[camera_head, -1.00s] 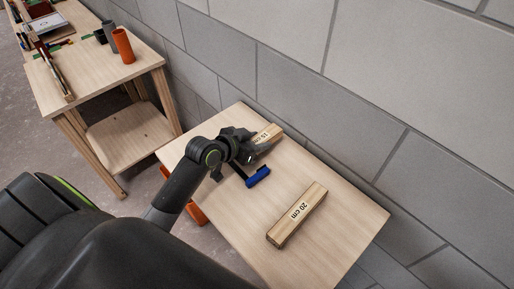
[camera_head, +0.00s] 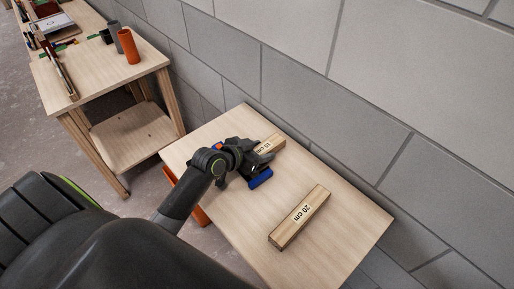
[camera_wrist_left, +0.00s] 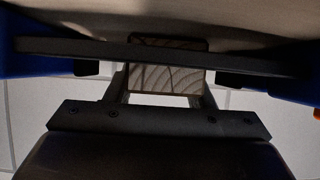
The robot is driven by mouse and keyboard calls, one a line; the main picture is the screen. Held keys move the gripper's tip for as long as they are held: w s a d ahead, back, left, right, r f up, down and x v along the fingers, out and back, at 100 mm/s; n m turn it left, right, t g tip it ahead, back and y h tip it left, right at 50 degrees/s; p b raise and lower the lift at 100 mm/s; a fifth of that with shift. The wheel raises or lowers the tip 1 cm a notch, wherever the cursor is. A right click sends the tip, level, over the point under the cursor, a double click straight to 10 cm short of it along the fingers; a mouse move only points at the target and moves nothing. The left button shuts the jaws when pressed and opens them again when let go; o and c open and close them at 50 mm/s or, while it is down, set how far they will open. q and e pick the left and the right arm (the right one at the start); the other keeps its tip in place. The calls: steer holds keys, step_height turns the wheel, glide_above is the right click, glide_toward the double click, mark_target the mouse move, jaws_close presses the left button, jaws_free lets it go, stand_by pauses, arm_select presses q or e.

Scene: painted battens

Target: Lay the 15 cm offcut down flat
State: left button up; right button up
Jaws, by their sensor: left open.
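The 15 cm offcut (camera_head: 272,144) is a pale wooden block with its label facing up. It appears to lie flat on the small table (camera_head: 340,235), near the wall-side edge. My left gripper (camera_head: 256,160) is open at the offcut's near end, with one blue fingertip low over the table. In the left wrist view the offcut's end grain (camera_wrist_left: 158,79) shows in the middle, between the spread blue fingers and apart from both. The gripper hides part of the offcut in the head view. My right gripper is not in view.
A 20 cm batten (camera_head: 300,217) lies on the same table, to the right of the gripper. A block wall (camera_head: 330,110) runs behind the table. An orange object (camera_head: 199,214) shows below the table's left edge. A second table (camera_head: 95,75) at the upper left carries cylinders. The front right tabletop is clear.

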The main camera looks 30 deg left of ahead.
arm_select(q)
steer(key=shift+r, duration=0.25)
steer(key=shift+s+a+r, duration=0.1)
steer(key=shift+s+a, duration=0.05)
steer(key=shift+s, duration=0.25)
steer(key=v, duration=1.1)
